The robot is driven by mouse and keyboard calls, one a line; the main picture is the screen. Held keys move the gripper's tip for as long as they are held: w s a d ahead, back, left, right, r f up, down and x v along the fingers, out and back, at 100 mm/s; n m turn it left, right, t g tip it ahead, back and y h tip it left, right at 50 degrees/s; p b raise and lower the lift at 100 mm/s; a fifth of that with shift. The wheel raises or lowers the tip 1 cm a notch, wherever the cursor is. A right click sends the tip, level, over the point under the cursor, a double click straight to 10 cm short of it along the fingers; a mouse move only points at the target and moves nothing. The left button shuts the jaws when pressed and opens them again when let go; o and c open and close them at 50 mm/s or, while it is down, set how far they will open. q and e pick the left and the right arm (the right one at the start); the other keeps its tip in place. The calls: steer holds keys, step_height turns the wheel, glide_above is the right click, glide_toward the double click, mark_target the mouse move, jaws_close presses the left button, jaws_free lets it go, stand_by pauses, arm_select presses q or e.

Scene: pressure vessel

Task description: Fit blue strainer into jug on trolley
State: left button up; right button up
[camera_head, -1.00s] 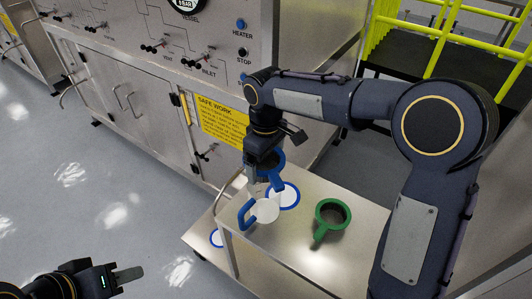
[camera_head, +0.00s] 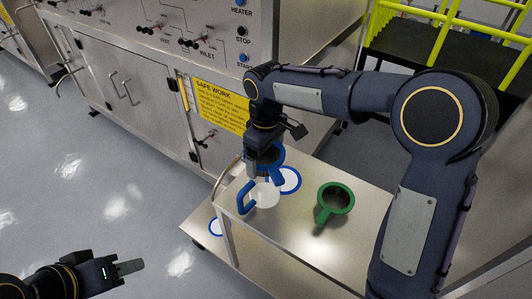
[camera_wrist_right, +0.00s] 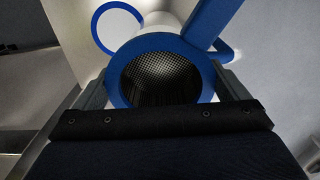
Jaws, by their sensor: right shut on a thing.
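The blue strainer (camera_head: 270,157) is held in my right gripper (camera_head: 262,165) over the trolley. Its round rim (camera_wrist_right: 117,85) and dark mesh fill the middle of the right wrist view, with its handle (camera_wrist_right: 213,18) running up and right. The white jug (camera_head: 264,194) with a blue handle (camera_head: 244,199) stands on the trolley top, just below the strainer. The gripper hides part of the jug, and I cannot tell whether strainer and jug touch. My left gripper (camera_head: 130,267) is empty at lower left, far from the trolley; its jaw opening is unclear.
The steel trolley (camera_head: 290,228) also holds a blue-rimmed white round item (camera_head: 290,181) beside the jug and a green strainer (camera_head: 335,198) to the right. The vessel cabinet (camera_head: 135,105) stands behind; the left floor is clear.

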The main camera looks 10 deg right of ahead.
mark_target(265, 155)
steer(key=shift+f+b, duration=1.05)
steer(key=shift+f, duration=0.85)
steer(key=shift+s+d+f, duration=0.1)
steer(key=shift+s+f, duration=0.15)
steer(key=shift+f, duration=0.2)
steer(key=o, duration=0.6)
steer(key=shift+b, duration=0.3)
steer(key=shift+o, duration=0.2)
steer(key=r+p, duration=0.2)
steer(key=r, duration=0.1)
steer(key=r+p, duration=0.5)
steer(key=r, duration=0.1)
steer(key=shift+a+r+p, duration=0.2)
steer(key=shift+a+p, duration=0.05)
steer(key=shift+p, duration=0.05)
